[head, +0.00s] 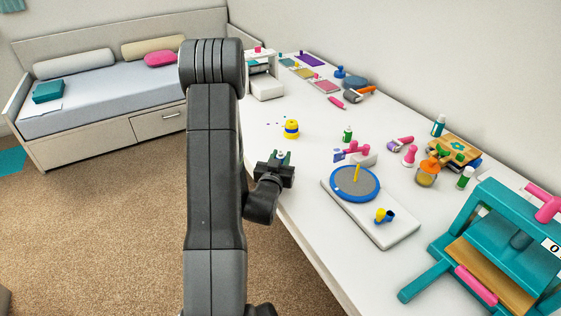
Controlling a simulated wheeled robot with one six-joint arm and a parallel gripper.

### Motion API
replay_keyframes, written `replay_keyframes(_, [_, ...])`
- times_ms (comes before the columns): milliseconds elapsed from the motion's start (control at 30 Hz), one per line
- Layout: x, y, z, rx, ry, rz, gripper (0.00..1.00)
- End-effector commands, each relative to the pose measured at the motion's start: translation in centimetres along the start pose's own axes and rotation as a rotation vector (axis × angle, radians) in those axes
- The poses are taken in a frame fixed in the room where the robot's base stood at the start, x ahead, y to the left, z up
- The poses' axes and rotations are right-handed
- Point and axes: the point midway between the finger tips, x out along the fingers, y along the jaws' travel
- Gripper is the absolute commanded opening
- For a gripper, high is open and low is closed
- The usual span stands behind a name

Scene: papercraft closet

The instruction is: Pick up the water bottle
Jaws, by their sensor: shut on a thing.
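My gripper (281,157) is over the near left edge of the white table. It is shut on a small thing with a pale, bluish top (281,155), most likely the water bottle. Most of that thing is hidden by the fingers and the gripper body, so I cannot tell whether it touches the table. Other bottles stand apart from my gripper: a small green one (347,134), a teal one (438,125) at the back, and a white one with a green cap (465,178) at the right.
A blue-rimmed round disc (355,183) lies on a white board to the right. A large teal press (520,240) fills the front right. The table (310,215) is bare along its near left edge.

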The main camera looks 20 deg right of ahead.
Motion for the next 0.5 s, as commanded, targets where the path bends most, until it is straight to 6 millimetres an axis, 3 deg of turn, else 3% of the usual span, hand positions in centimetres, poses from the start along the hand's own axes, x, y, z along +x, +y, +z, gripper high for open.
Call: replay_keyframes(500, [0.0,0.0,-5.9,0.001,0.003,0.001,0.05])
